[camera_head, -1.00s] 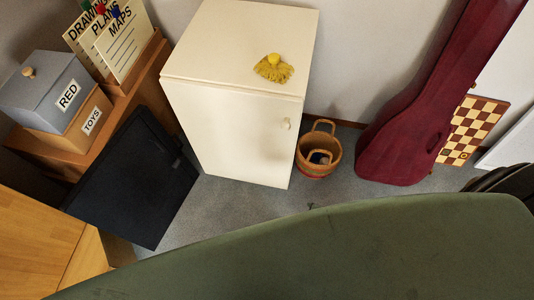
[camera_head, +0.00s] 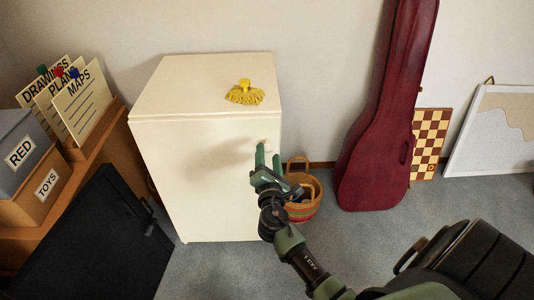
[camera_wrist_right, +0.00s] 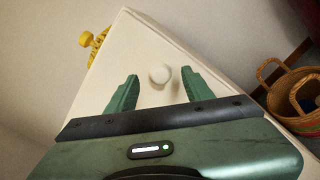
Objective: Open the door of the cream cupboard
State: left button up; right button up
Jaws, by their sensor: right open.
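The cream cupboard (camera_head: 205,190) stands against the wall with its door shut. Its round cream knob (camera_wrist_right: 159,74) is near the upper right of the door. In the head view the knob shows only faintly just above my fingertips. My right gripper (camera_head: 268,155) is raised in front of the door's upper right part. In the right wrist view its two green fingers (camera_wrist_right: 155,92) are apart, and the knob appears between them, slightly ahead. I see no contact with the knob. My left gripper is not in view.
A yellow brush-like thing (camera_head: 245,93) lies on the cupboard top. A woven basket (camera_head: 304,206) stands right of the cupboard, close to my right gripper. A dark panel (camera_head: 95,245) leans at the left. A dark red instrument case (camera_head: 372,150) stands further right.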

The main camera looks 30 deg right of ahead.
jog(key=shift+x, duration=1.3)
jog(key=shift+a, duration=0.1)
grip_shut()
jog(key=shift+f, duration=0.1)
